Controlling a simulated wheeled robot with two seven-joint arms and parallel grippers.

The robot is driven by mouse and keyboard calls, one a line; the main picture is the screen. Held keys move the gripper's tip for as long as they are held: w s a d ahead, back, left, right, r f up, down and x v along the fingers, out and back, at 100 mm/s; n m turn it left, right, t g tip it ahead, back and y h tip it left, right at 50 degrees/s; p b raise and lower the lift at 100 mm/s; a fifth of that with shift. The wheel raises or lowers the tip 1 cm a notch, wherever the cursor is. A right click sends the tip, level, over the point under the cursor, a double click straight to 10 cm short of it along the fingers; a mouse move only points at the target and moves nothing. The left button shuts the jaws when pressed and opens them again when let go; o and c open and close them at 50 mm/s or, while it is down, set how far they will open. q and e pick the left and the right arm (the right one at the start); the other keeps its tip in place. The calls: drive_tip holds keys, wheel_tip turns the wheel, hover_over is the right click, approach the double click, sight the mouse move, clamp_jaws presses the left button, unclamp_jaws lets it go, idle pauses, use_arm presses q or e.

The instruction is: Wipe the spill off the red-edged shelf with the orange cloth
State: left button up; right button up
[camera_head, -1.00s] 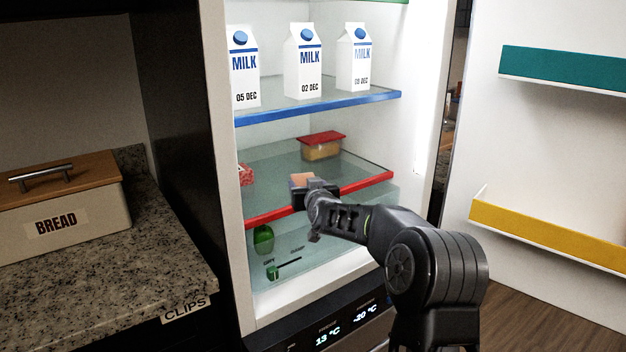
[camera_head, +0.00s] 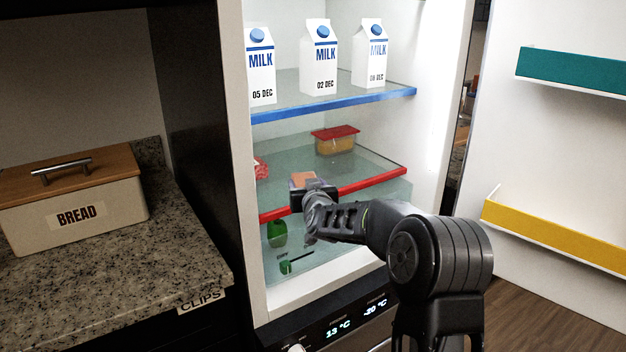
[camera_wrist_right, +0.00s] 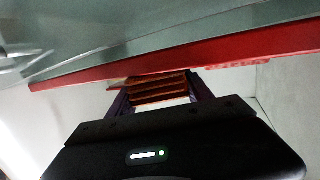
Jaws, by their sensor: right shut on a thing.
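The red-edged shelf (camera_head: 372,182) is a glass shelf in the open fridge, below the blue-edged one. My right gripper (camera_head: 308,188) is shut on the orange cloth (camera_head: 304,179), at the shelf's front edge left of its middle. In the right wrist view the folded cloth (camera_wrist_right: 155,88) sits between the fingers, close under the red edge (camera_wrist_right: 225,52) in the picture. I cannot tell whether it touches the glass. No spill shows clearly; the gripper and cloth hide part of the shelf. My left gripper is not in view.
A red-lidded food box (camera_head: 335,140) stands at the shelf's back, and a red-and-white item (camera_head: 261,168) at its left. Milk cartons (camera_head: 319,62) stand on the blue-edged shelf (camera_head: 345,104) above. The open door has a yellow-edged bin (camera_head: 555,235). The shelf's right part is clear.

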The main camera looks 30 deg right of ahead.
drive_tip(key=shift+a, duration=0.15)
drive_tip(key=shift+r+p, duration=1)
drive_tip(key=shift+r, duration=0.25)
drive_tip(key=shift+s+b, duration=0.45)
drive_tip(key=shift+s, duration=0.15)
drive_tip(key=s+b, duration=0.5)
drive_tip(key=s, duration=1.3)
drive_tip(key=shift+s+a, duration=0.2)
drive_tip(key=shift+s, duration=0.2)
